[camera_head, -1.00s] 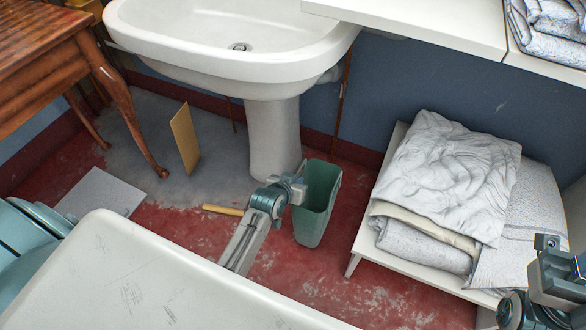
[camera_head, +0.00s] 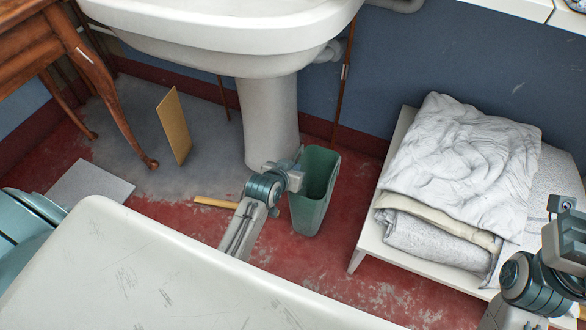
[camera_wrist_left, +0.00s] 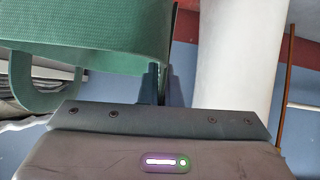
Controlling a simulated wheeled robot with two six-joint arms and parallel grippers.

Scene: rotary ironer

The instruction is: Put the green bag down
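The green bag (camera_head: 309,212) is upright and open-topped, in front of the basin's pedestal in the head view. I cannot tell whether its base touches the red floor. My left gripper (camera_head: 297,177) is at the bag's upper left rim. In the left wrist view the green bag (camera_wrist_left: 95,38) fills the upper left, with a loop handle at its side. The left fingers (camera_wrist_left: 160,85) are close together at the bag's edge and appear shut on it. My right gripper (camera_head: 562,205) is at the right edge, partly cut off, its fingers unclear.
A white washbasin on a pedestal (camera_head: 268,120) stands behind the bag. A low white bench (camera_head: 366,247) with folded bedding (camera_head: 465,165) is to the right. A wooden table (camera_head: 100,75) stands at left. A white curved surface (camera_head: 130,270) fills the foreground. Red floor shows around the bag.

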